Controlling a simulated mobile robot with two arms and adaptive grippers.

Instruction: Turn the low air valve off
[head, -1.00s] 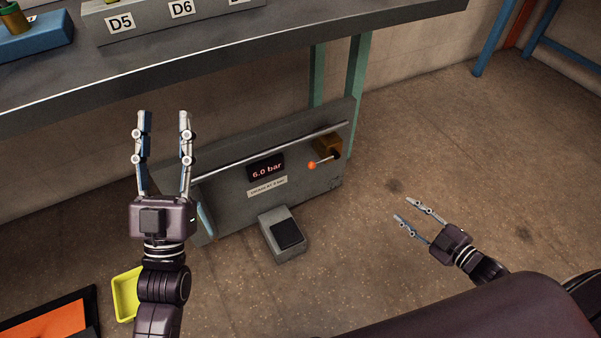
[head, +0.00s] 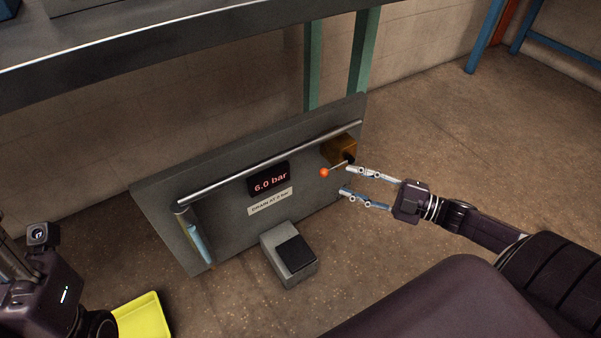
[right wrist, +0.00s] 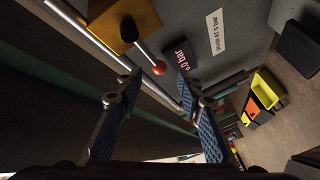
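The low air valve (head: 341,150) is a brass block at the upper right of the grey panel (head: 225,215), with a short lever ending in an orange knob (head: 324,172). The lever points left and toward me. A display (head: 269,180) reads 6.0 bar. My right gripper (head: 344,180) is open and empty just right of the knob. In the right wrist view the valve block (right wrist: 122,22) is at the top and the knob (right wrist: 159,67) shows ahead between the open fingertips (right wrist: 153,75). My left arm is at the lower left; its fingers are out of view.
A pipe (head: 270,166) runs along the panel's top to the valve. A grey foot pedal (head: 289,253) stands on the floor before the panel. A yellow tray (head: 143,318) lies at lower left. The workbench (head: 170,40) overhangs above.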

